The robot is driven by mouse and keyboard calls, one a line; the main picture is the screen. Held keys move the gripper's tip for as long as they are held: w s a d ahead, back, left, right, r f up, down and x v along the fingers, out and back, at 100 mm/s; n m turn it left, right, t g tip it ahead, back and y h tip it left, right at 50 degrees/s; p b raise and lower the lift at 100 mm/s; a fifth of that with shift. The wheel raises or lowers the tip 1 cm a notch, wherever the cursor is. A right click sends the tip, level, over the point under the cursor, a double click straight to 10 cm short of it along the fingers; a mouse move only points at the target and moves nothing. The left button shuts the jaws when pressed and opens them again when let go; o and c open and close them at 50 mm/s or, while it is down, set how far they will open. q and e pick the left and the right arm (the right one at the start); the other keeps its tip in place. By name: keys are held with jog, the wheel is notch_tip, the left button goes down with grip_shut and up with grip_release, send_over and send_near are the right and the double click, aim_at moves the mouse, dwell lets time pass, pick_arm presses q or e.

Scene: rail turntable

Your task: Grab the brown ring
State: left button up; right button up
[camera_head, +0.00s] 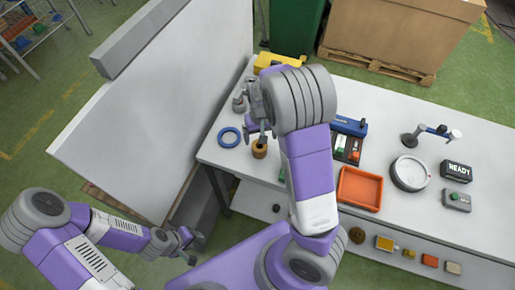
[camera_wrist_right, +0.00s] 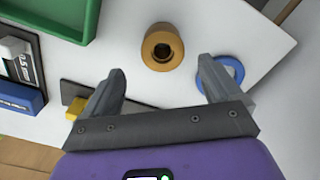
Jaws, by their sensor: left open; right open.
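The brown ring (camera_head: 259,152) is a short, thick cylinder with a central hole, standing near the left end of the white table. In the right wrist view the brown ring (camera_wrist_right: 162,47) lies ahead of my fingertips, roughly centred between them and not held. My right gripper (camera_head: 262,128) is open and empty over the table, close to the ring; its spread fingers also show in the right wrist view (camera_wrist_right: 160,70). My left gripper (camera_head: 186,245) is open and empty, low at the left, off the table and away from the ring.
A flat blue ring (camera_head: 229,137) lies beside the brown ring, partly behind a right finger in the wrist view. A green tray (camera_wrist_right: 45,12) is nearby. An orange tray (camera_head: 360,188), a round dial (camera_head: 409,173) and a READY sign (camera_head: 457,170) stand farther right. A white panel (camera_head: 165,110) borders the left.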

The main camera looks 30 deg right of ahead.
aim_at(260, 146)
jog(key=f, duration=0.4)
jog(key=f+b, duration=0.1)
jog(key=f, duration=0.1)
jog(key=shift+s+a+f, duration=0.1)
jog(key=shift+s+a, duration=0.15)
jog(key=shift+a, duration=0.05)
jog(key=shift+c, duration=0.3)
jog(key=c, duration=1.4)
